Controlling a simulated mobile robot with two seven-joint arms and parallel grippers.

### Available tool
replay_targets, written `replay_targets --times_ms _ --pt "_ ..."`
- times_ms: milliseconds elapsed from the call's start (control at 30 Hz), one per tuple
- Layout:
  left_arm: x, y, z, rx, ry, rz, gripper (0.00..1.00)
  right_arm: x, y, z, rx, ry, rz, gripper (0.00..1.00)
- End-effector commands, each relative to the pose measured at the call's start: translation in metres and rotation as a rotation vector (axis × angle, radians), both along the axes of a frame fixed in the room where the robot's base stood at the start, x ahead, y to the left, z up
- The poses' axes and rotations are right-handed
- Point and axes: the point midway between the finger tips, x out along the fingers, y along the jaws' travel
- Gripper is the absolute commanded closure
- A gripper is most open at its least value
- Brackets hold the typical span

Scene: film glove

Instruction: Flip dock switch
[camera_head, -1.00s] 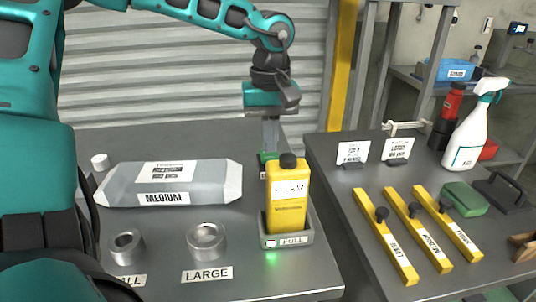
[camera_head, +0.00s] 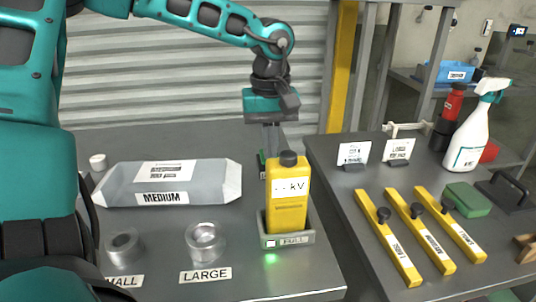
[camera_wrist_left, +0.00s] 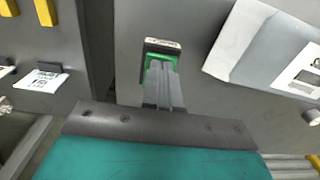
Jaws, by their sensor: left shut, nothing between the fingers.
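A yellow device (camera_head: 287,212) with a black cap and a kV label stands upright in a grey dock (camera_head: 308,237) near the front edge of the left table. A green light glows at the dock's front. My left gripper (camera_head: 271,150) points down behind the device, fingers shut and empty. In the left wrist view its fingertips (camera_wrist_left: 160,72) are at a small green part with a dark, labelled end (camera_wrist_left: 163,46). The green part (camera_head: 262,160) is partly hidden by the device in the head view; I cannot tell whether it is the switch or whether the fingertips touch it.
A grey MEDIUM package (camera_head: 215,185) lies left of the gripper. Metal rings (camera_head: 205,240) lie at the front, by SMALL and LARGE labels. The right table holds several yellow bars (camera_head: 388,238), a spray bottle (camera_head: 467,140) and a green block (camera_head: 467,199). A shutter stands behind.

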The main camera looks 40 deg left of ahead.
Motion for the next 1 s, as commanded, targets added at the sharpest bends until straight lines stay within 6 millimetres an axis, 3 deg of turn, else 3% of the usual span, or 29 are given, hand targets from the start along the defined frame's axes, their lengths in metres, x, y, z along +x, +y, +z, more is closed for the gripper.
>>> replay_targets --times_ms 467,1000 --pt "0.000 0.000 -0.004 -0.001 0.002 0.001 1.00 -0.002 -0.002 -0.005 -0.008 0.004 0.005 0.57" --pt "0.000 0.000 0.039 -0.001 -0.001 0.001 1.00 -0.002 -0.002 0.025 -0.010 0.008 0.005 0.57"
